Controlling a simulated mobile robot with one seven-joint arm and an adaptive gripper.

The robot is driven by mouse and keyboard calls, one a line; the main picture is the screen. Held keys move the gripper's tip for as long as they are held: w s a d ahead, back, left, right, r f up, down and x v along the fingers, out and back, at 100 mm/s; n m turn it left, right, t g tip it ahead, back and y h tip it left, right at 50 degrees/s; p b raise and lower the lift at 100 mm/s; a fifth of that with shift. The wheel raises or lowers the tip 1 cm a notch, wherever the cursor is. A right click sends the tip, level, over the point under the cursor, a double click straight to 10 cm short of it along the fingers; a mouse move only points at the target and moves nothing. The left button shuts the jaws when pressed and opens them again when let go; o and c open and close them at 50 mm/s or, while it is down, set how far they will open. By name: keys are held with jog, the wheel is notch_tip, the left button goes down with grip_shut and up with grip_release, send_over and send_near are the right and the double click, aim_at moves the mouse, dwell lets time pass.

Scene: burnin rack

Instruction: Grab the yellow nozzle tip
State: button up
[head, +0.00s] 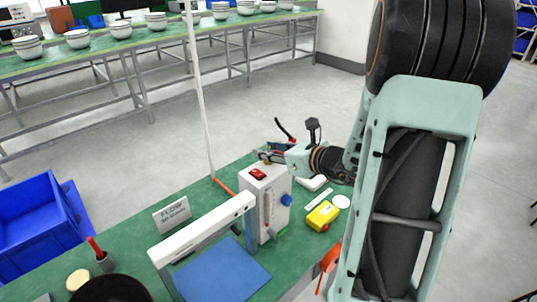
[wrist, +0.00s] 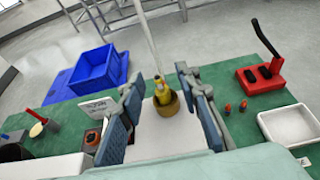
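In the wrist view a small yellow nozzle tip (wrist: 160,87) stands upright in a brownish-gold round holder (wrist: 167,107). My gripper (wrist: 160,83) is open, with one blue-padded finger to the left of the tip and one to the right. The fingers look apart from the tip, and nothing is held between them. In the head view my gripper (head: 268,157) is at the end of my arm, beside the top of a white instrument box (head: 264,205). I cannot make out the nozzle tip in the head view.
A red base with a black lever (wrist: 266,75) and a white tray (wrist: 291,124) stand at the right. A blue bin (wrist: 97,69) is at the left. A yellow device (head: 322,215) lies right of the box.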

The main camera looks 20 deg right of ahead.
jog(key=shift+c, duration=0.7)
jog(key=c, duration=0.7)
